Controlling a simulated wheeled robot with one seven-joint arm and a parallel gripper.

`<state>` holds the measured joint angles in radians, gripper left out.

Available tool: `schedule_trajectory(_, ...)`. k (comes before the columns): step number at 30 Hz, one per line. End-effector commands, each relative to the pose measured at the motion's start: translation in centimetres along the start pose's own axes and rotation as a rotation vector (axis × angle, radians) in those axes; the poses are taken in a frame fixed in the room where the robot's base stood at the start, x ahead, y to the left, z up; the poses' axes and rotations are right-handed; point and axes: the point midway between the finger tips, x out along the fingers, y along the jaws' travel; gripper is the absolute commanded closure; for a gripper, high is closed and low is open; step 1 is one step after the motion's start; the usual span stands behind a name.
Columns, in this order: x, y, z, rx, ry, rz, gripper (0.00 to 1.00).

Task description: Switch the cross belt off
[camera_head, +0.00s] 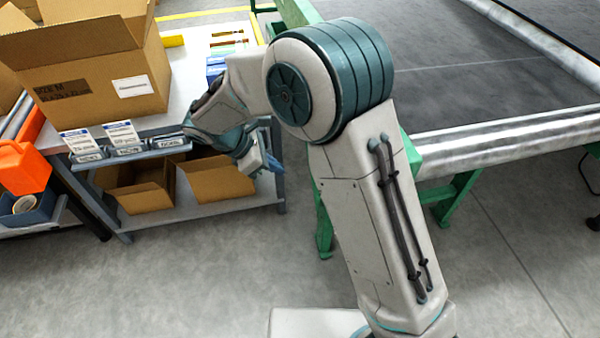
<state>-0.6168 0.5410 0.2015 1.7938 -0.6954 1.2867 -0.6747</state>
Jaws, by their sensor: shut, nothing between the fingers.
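A wide conveyor with a dark grey belt (470,70) fills the upper right. It has a bright metal roller at its near edge and a green frame (440,200). I take it to be the cross belt, but cannot confirm this. No switch for it can be made out. My arm stands across the middle of the view and bends left. My gripper (268,163) is shut, small and partly hidden by my wrist. It is over the right end of the workbench's front, left of the conveyor frame, and holds nothing visible.
A workbench (192,80) at the left carries a large open cardboard box (95,70). Labelled holders (122,137) line its front edge, and open cartons (215,180) sit on its lower shelf. An orange container (24,168) is far left. The grey floor in front is clear.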

Motion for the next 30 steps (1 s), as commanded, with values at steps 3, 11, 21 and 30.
schedule_trajectory(3,1.8,-0.1,-0.2,-0.001,-0.002,-0.004,1.00)
schedule_trajectory(11,7.4,-0.1,-0.3,-0.002,-0.002,-0.003,1.00)
schedule_trajectory(21,11.8,-0.1,2.0,0.000,-0.001,0.000,1.00)
schedule_trajectory(30,12.3,-0.1,2.8,-0.002,0.000,0.001,1.00)
